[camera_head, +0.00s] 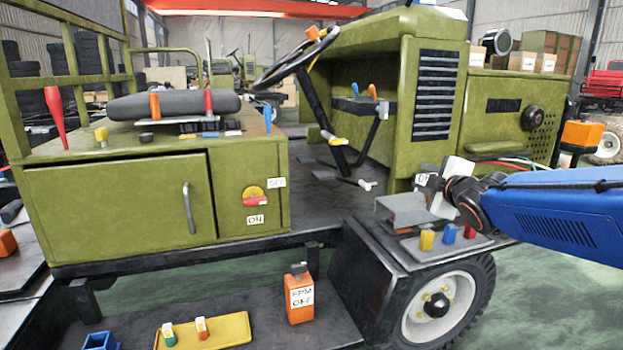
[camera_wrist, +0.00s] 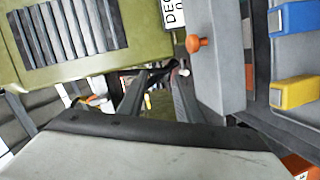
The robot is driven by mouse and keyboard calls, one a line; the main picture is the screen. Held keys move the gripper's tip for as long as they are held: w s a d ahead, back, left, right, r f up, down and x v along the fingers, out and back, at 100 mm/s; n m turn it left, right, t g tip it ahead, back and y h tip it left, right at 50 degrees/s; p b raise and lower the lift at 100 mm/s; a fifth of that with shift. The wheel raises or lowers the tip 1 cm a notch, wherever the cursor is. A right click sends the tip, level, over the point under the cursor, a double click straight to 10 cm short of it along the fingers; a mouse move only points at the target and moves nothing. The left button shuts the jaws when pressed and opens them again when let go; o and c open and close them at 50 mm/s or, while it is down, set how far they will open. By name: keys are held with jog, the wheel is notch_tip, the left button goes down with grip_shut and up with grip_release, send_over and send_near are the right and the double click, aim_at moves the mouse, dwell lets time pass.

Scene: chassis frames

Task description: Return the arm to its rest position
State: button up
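My arm, blue with a dark wrist, reaches in from the right edge in the head view. My gripper (camera_head: 428,192) is at its end, above the fender and close to the grey box (camera_head: 405,209). In the wrist view my gripper (camera_wrist: 160,72) shows two dark fingers standing apart, with a gap between them and nothing held. A grey lever box with an orange knob (camera_wrist: 200,44) is just right of the fingers in the wrist view. I cannot tell whether the gripper touches anything.
Yellow, red and blue blocks (camera_head: 449,234) stand on the fender beneath my wrist. The green hood (camera_head: 436,85) rises behind, and the steering wheel (camera_head: 297,60) is further left. An orange box (camera_head: 582,133) is at the right, behind my arm. Open floor lies at the lower right.

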jog(key=s+f+m+g, duration=0.3)
jog(key=s+f+m, duration=0.2)
jog(key=s, duration=0.7)
jog(key=s+f+m+g+h, duration=0.1)
jog(key=s+f+m+g, duration=0.3)
jog(key=s+f, duration=0.5)
jog(key=s+f+m+g, duration=0.4)
jog(key=s+f+m, duration=0.2)
jog(key=s, duration=0.8)
jog(key=shift+s+f, duration=0.4)
jog(key=shift+f, duration=0.05)
